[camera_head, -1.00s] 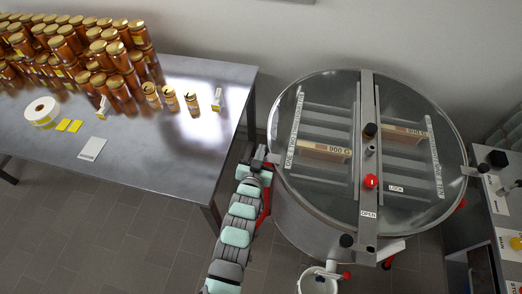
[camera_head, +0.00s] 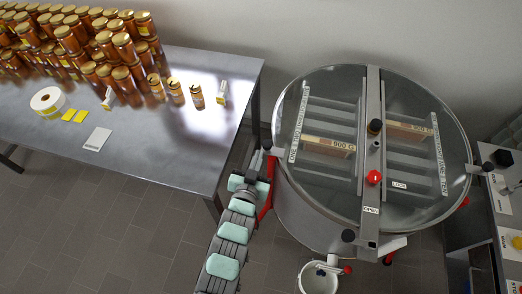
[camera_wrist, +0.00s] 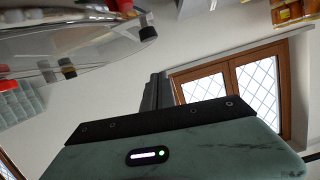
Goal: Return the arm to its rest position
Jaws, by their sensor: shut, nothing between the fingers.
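My gripper (camera_head: 265,150) is at the upper end of my arm, in the gap between the steel table's right end and the left side of the round glass-lidded tank (camera_head: 318,209). In the head view it is small and partly merges with the dark background. In the wrist view my gripper (camera_wrist: 155,88) shows as dark fingers, shut and empty, beyond the pale green wrist housing. The arm runs from there down to the bottom edge of the head view. Whether the gripper touches the tank cannot be told.
The steel table (camera_head: 150,130) carries many honey jars (camera_head: 75,40), a label roll (camera_head: 47,101) and a white card (camera_head: 97,139). A white bucket (camera_head: 318,279) stands below the tank. Another bench (camera_head: 500,205) is at the right. Floor is open at lower left.

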